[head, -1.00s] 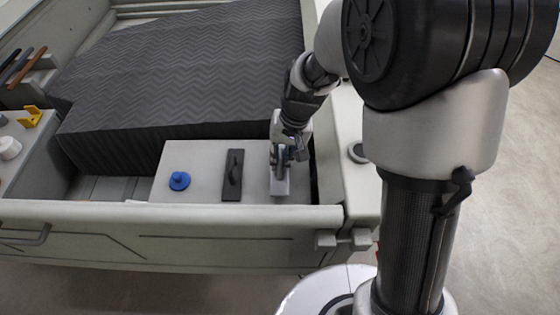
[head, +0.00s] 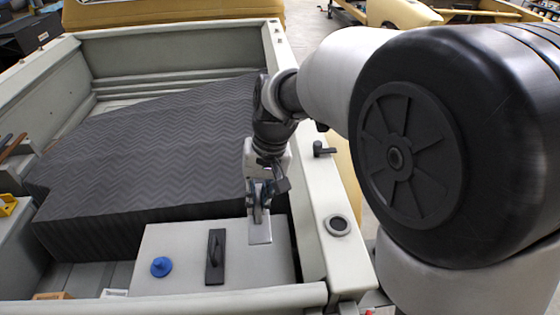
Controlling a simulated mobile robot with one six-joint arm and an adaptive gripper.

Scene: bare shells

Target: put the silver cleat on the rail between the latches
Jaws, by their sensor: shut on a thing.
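My gripper (head: 258,205) is shut on the silver cleat (head: 260,232), a pale flat-based piece below the fingers. Its upper part is hidden by the fingers. It is over the back right of the light grey box top (head: 180,242); a gap beneath it is hard to judge. The rail (head: 308,195) is the pale top of the right side wall, to the right of my gripper. A dark latch (head: 323,149) stands on the rail beyond a round dark-rimmed fitting (head: 338,225). Small dark fittings (head: 276,30) show at its far end.
A black handled plate (head: 215,258) and a blue round knob piece (head: 161,267) lie on the box top. A large dark ribbed block (head: 140,150) fills the middle of the shell. My arm covers the area right of the rail.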

